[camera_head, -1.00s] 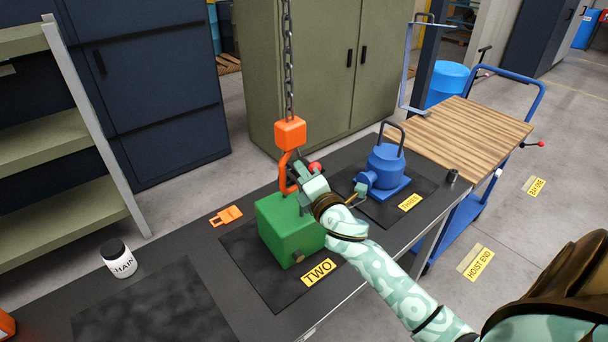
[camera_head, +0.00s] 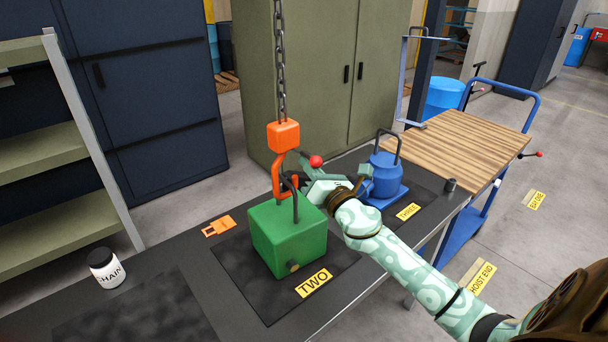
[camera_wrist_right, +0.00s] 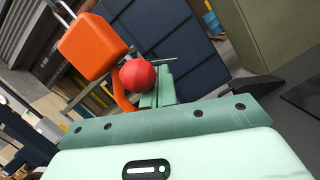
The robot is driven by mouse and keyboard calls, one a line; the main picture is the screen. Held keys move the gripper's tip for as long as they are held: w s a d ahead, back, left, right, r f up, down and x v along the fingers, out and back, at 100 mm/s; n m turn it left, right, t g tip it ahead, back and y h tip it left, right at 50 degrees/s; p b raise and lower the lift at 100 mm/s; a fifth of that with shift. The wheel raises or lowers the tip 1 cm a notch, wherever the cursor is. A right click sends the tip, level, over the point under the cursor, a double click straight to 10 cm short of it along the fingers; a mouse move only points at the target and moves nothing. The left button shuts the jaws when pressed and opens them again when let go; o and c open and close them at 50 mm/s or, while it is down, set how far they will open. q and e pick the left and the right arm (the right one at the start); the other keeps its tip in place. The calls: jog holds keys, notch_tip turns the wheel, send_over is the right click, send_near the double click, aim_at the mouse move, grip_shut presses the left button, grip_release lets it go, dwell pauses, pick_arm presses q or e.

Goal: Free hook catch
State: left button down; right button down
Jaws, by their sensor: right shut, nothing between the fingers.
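An orange hook (camera_head: 279,178) hangs below an orange block (camera_head: 283,136) on a chain (camera_head: 280,60). A red ball knob (camera_head: 316,161) sits on a thin lever to the right of the hook. The hook's lower end is at the dark handle (camera_head: 294,200) of the green load (camera_head: 287,240); I cannot tell whether it is through it. My right gripper (camera_head: 309,176) is shut and empty, just right of the hook and below the knob. In the right wrist view the knob (camera_wrist_right: 138,77) and orange block (camera_wrist_right: 92,46) are close to the fingers (camera_wrist_right: 162,88). My left gripper is not in view.
A blue load (camera_head: 385,172) with a handle stands on the mat to the right. A wood-topped cart (camera_head: 465,140) stands beyond the bench's right end.

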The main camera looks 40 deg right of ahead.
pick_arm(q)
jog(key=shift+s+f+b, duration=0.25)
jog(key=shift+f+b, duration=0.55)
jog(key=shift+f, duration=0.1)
pick_arm(e)
jog(key=shift+d+r+n+y, duration=0.3)
jog(key=shift+n+y, duration=0.15)
jog(key=shift+n, duration=0.7)
jog(key=shift+d+r+n+y, duration=0.2)
jog(key=shift+r+n+y, duration=0.2)
jog(key=shift+n, duration=0.8)
jog(key=shift+d+r+n+y, duration=0.25)
jog(key=shift+n+y, duration=0.2)
jog(key=shift+n, duration=0.7)
jog(key=shift+r, duration=0.1)
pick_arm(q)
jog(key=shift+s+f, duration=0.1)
